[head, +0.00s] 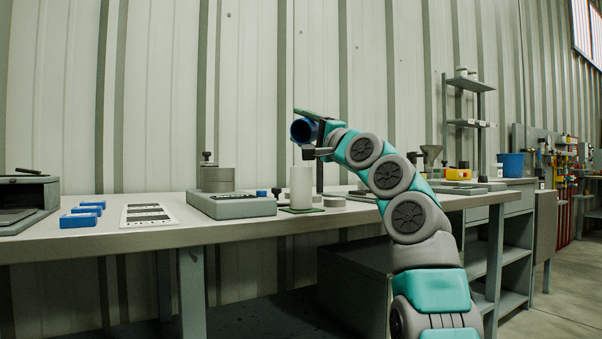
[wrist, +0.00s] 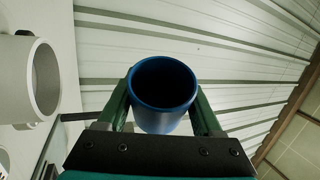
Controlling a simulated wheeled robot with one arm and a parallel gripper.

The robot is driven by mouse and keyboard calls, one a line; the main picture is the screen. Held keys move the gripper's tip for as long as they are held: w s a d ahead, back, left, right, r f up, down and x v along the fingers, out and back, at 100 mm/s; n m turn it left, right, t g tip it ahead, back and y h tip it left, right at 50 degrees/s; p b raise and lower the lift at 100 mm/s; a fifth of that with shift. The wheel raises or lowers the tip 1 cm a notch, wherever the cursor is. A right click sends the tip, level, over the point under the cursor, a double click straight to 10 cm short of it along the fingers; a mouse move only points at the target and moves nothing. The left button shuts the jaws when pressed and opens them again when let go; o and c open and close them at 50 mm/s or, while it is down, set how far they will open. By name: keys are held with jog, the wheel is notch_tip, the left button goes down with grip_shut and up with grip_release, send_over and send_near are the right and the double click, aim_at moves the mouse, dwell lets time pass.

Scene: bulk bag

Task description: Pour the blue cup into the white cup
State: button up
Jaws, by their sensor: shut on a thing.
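The blue cup (head: 303,131) is held in my gripper (head: 311,117), up above the workbench and tilted, its open mouth showing towards the head camera. In the wrist view the blue cup (wrist: 163,95) sits between the two green fingers of my gripper (wrist: 163,100), and its inside looks dark; I cannot tell what it holds. The white cup (head: 301,187) stands upright on a dark green mat on the bench, below the blue cup and slightly apart from it. The white cup's open rim also shows at the left of the wrist view (wrist: 45,80).
A grey scale (head: 231,205) with a grey cylinder stands left of the white cup. A printed card (head: 147,215) and several blue blocks (head: 84,215) lie further left. The corrugated wall is close behind.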

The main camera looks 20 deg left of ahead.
jog(key=m, duration=0.1)
jog(key=m+h, duration=0.1)
jog(key=m, duration=0.1)
jog(key=shift+w+f+t+h, duration=0.25)
jog(key=shift+f+t+h, duration=0.05)
jog(key=shift+f+t, duration=0.1)
jog(key=shift+r+m, duration=0.1)
jog(key=shift+m, duration=0.2)
jog(key=shift+w+m+h+p, duration=0.2)
jog(key=shift+m+h+p, duration=0.1)
jog(key=shift+p, duration=0.1)
jog(key=shift+d+m+p, duration=0.15)
jog(key=shift+m+p, duration=0.35)
jog(key=shift+w+f+m+h+p, duration=0.2)
jog(key=shift+f+m+h+p, duration=0.1)
jog(key=shift+f, duration=0.15)
